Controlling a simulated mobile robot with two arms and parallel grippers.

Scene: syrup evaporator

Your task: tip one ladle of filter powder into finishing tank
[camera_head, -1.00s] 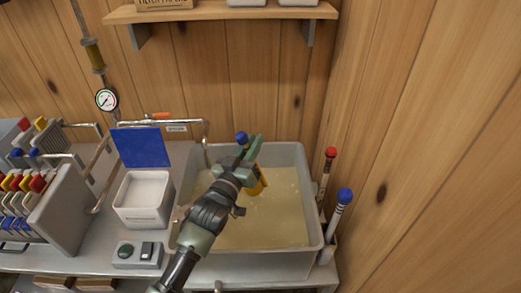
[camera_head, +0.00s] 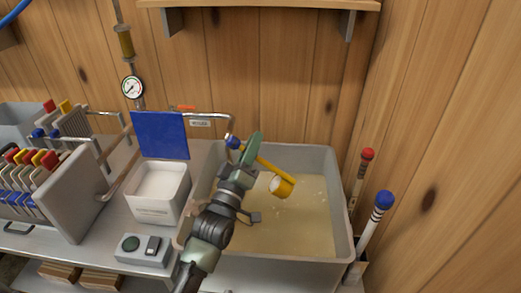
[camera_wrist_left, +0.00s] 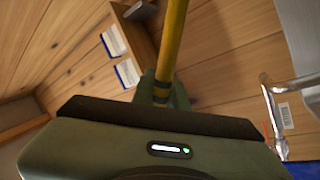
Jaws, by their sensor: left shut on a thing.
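My left gripper (camera_head: 248,160) is shut on the handle of a yellow ladle (camera_head: 283,186) with a blue end knob. The ladle's handle slants down to the right, and its cup hangs tilted over the finishing tank (camera_head: 345,205), above the liquid. I cannot tell whether powder is in the cup. The tank is a large grey basin of pale yellowish liquid. The white tub of filter powder (camera_head: 158,211) stands left of the tank, its blue lid (camera_head: 160,135) raised. The left wrist view shows the yellow handle (camera_wrist_left: 174,45) in the jaws. My right gripper is out of view.
A metal pipe (camera_head: 215,115) runs behind the tub to the tank. A filter press (camera_head: 75,195) stands at left, with a switch box (camera_head: 143,248) in front of the tub. Red-capped (camera_head: 362,175) and blue-capped (camera_head: 376,220) sticks stand close by the tank's right side.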

